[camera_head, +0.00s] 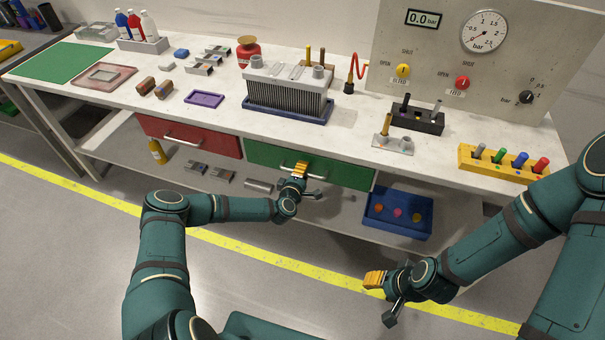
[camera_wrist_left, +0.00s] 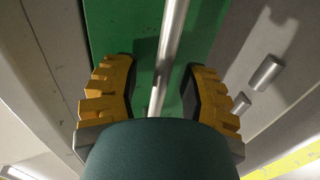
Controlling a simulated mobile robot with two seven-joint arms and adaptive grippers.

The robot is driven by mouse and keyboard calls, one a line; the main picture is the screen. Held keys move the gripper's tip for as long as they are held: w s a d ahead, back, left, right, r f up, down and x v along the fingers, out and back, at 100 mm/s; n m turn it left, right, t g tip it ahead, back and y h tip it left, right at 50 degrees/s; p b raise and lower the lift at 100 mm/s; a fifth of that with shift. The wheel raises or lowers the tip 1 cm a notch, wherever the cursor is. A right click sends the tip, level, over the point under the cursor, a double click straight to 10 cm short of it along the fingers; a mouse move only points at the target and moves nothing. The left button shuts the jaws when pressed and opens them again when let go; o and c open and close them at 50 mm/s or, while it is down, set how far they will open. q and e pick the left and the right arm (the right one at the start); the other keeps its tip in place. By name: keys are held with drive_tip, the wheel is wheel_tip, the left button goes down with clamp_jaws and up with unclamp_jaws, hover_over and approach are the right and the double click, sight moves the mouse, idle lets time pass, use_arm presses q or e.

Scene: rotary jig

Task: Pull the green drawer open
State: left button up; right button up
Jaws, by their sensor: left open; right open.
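The green drawer (camera_head: 345,171) is set under the white bench top, right of a red drawer, and its front looks flush with the bench. Its metal bar handle (camera_head: 286,167) is partly hidden by my left gripper (camera_head: 300,168) in the head view. In the left wrist view the handle (camera_wrist_left: 172,45) runs between the two yellow fingers of my left gripper (camera_wrist_left: 160,95), which is open around it. The green front (camera_wrist_left: 130,35) lies behind. My right gripper (camera_head: 374,279) is apart from the bench, over the floor, open and empty.
The red drawer (camera_head: 190,137) is to the left. A blue bin (camera_head: 398,216) with small coloured pieces stands on the lower shelf at right, near the green drawer. Several metal parts and a yellow bottle (camera_head: 157,152) lie on that shelf. The floor in front is clear.

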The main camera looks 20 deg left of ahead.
use_arm(q)
clamp_jaws()
drive_tip(key=f+p+v, duration=0.1)
drive_tip(key=f+v, duration=0.1)
drive_tip(key=v, duration=0.9)
drive_tip(key=s+d+f+p+v, duration=0.1)
drive_tip(key=f+v, duration=0.1)
drive_tip(key=v, duration=1)
drive_tip(key=shift+s+a+f+p, duration=0.2)
drive_tip(key=shift+a+f+p, duration=0.15)
drive_tip(key=shift+a+f, duration=0.1)
unclamp_jaws()
drive_tip(key=v, duration=1.2)
